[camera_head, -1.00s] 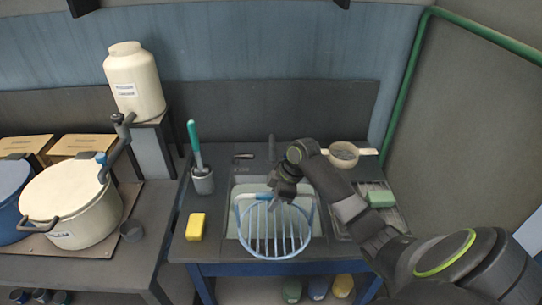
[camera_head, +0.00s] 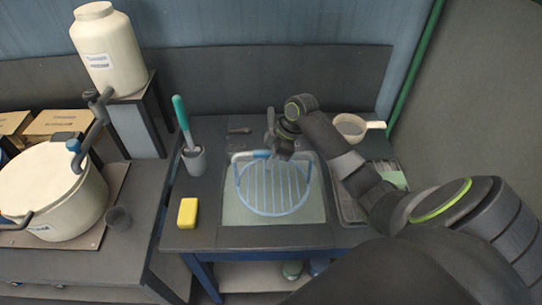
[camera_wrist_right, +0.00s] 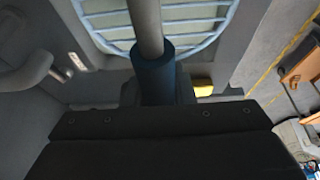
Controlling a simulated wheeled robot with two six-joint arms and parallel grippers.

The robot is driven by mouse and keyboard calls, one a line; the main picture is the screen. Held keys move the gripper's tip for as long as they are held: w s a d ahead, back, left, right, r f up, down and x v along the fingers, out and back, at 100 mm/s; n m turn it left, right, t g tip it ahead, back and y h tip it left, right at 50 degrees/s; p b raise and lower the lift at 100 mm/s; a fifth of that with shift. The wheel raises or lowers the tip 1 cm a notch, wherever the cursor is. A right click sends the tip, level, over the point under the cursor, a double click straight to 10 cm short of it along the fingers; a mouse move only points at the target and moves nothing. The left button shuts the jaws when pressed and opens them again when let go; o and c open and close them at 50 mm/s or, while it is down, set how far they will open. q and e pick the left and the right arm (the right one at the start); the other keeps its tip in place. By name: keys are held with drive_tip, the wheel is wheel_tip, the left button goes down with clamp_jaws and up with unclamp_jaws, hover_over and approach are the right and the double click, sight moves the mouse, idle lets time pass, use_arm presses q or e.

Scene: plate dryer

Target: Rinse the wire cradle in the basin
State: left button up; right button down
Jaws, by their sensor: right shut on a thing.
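The wire cradle (camera_head: 275,213) is a round light-blue wire frame with parallel bars. In the head view it lies within the outline of the pale basin (camera_head: 232,212); how deep it sits is hard to tell. The fingertips are mostly hidden there. In the right wrist view the cradle's bars and rim (camera_wrist_right: 207,42) show at the top, behind a grey rod with a dark blue sleeve (camera_wrist_right: 153,78). My left gripper is not in view.
A yellow sponge (camera_head: 187,212) lies left of the basin, with a brush in a grey cup (camera_head: 195,161) behind it. A pale handled strainer (camera_head: 350,127) stands back right.

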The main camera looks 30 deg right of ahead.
sight(272, 182)
wheel_tip(272, 182, down, 4)
drive_tip(key=b, duration=0.3)
drive_tip(key=shift+w+f+b, duration=0.1)
drive_tip(key=shift+f+b, duration=2.45)
drive_tip(key=shift+f, duration=2)
drive_tip(key=shift+d, duration=0.15)
